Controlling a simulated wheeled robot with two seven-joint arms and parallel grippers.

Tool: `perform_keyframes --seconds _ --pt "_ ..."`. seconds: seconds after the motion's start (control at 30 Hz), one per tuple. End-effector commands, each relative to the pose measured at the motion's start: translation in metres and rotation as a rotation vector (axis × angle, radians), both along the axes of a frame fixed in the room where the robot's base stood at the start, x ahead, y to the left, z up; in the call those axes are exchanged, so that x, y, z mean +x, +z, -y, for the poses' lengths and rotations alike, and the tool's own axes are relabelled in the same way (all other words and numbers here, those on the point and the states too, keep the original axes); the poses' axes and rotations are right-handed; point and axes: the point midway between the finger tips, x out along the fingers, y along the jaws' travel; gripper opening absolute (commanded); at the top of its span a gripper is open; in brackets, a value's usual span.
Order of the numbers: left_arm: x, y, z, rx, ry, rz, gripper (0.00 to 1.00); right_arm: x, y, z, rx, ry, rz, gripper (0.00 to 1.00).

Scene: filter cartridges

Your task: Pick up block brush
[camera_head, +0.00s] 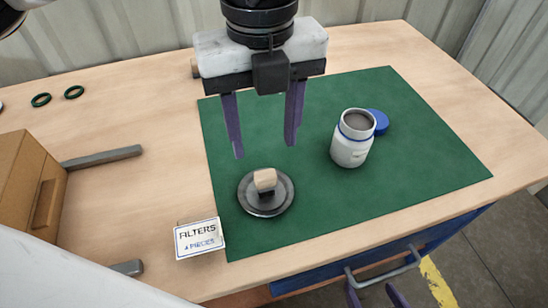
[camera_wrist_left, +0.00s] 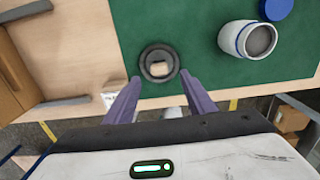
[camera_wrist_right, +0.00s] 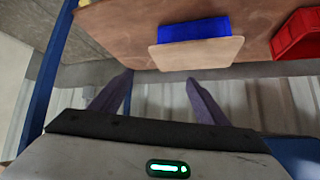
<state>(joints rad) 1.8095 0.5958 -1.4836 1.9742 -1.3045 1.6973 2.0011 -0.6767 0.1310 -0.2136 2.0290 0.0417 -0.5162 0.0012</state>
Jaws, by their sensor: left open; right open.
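The block brush (camera_head: 265,180) has a pale wooden block over a dark lower part. It sits on a round dark grey dish (camera_head: 285,200) on the green mat. My left gripper (camera_head: 264,148) is open and empty above the mat, fingers pointing down, apart from the brush. In the left wrist view the brush (camera_wrist_left: 159,67) lies on the dish just ahead of the open fingertips (camera_wrist_left: 160,80). My right gripper (camera_wrist_right: 160,78) is open and empty. Its purple fingers also show low at the front edge of the table in the head view (camera_head: 372,291).
A white jar (camera_head: 351,145) with a blue lid (camera_head: 378,121) beside it stands right on the green mat (camera_head: 430,160). A filters card (camera_head: 199,239) stands near the dish. A cardboard box (camera_head: 22,180) and grey bars (camera_head: 103,157) are at left. A blue drawer (camera_head: 320,272) is below.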

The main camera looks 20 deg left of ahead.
Motion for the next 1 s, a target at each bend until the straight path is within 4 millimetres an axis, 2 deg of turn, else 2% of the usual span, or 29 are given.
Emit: perform_keyframes --seconds 0.1,0.23,0.37,0.63,0.77,0.97,1.0 --pt "-0.001 -0.018 0.0 0.0 -0.001 -0.005 0.5 -0.013 -0.011 -0.001 -0.001 0.002 -0.032 0.69" --pt "-0.001 -0.037 0.0 -0.002 -0.002 -0.005 0.5 -0.019 -0.017 -0.001 -0.003 0.002 -0.047 0.69" --pt "-0.001 -0.05 0.001 -0.002 -0.002 -0.005 0.5 -0.019 -0.016 -0.001 -0.002 0.002 -0.047 0.69" --pt "-0.002 -0.088 0.001 -0.003 -0.003 -0.006 0.5 -0.012 -0.01 -0.001 -0.001 0.002 -0.031 0.69" --pt "-0.002 -0.096 0.001 -0.004 -0.003 -0.004 0.5 -0.007 -0.007 -0.001 -0.001 0.002 -0.02 0.69" --pt "-0.002 -0.096 0.001 -0.004 -0.003 -0.004 0.5 -0.006 -0.006 -0.001 -0.001 0.002 -0.018 0.69" --pt "-0.002 -0.096 0.001 -0.004 -0.003 -0.004 0.43 -0.006 -0.007 -0.001 -0.001 0.002 -0.018 0.69"
